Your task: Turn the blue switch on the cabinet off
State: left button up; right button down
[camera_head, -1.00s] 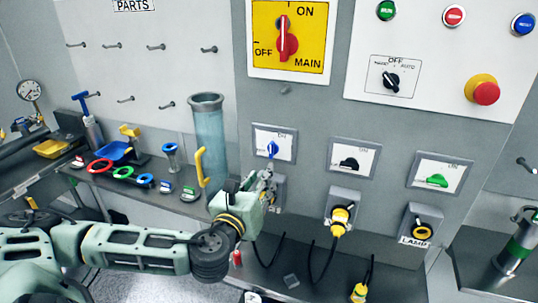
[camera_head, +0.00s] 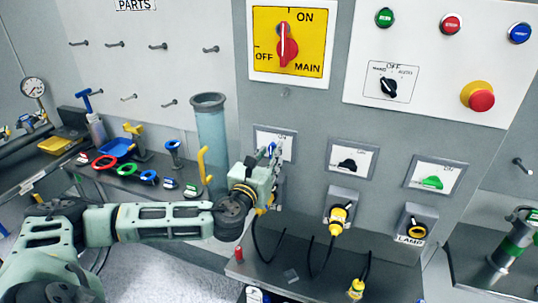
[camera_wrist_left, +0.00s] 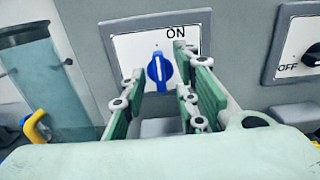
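The blue switch (camera_wrist_left: 160,71) is a small blue knob with a white line, on a white plate (camera_wrist_left: 128,48) in a grey frame on the cabinet. In the left wrist view its knob stands close to upright and "ON" shows at the plate's upper right. My left gripper (camera_wrist_left: 160,80) is open, with one finger on each side of the knob; I cannot tell whether they touch it. In the head view my left gripper (camera_head: 268,158) is in front of the plate and mostly hides the switch. My right gripper is not in view.
A black switch (camera_head: 347,164) and a green switch (camera_head: 432,182) sit to the right on the cabinet. A yellow plug (camera_head: 339,215) is below the black one. A clear blue tube (camera_head: 211,140) stands left of my left gripper. The red main switch (camera_head: 286,45) is above.

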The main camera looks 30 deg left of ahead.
pick_arm(q)
grip_shut()
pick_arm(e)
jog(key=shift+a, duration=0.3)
pick_arm(q)
jog(key=shift+n, duration=0.3)
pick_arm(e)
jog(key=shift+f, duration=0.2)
pick_arm(q)
jog(key=shift+n+b, duration=3.7)
jog(key=shift+n, duration=5)
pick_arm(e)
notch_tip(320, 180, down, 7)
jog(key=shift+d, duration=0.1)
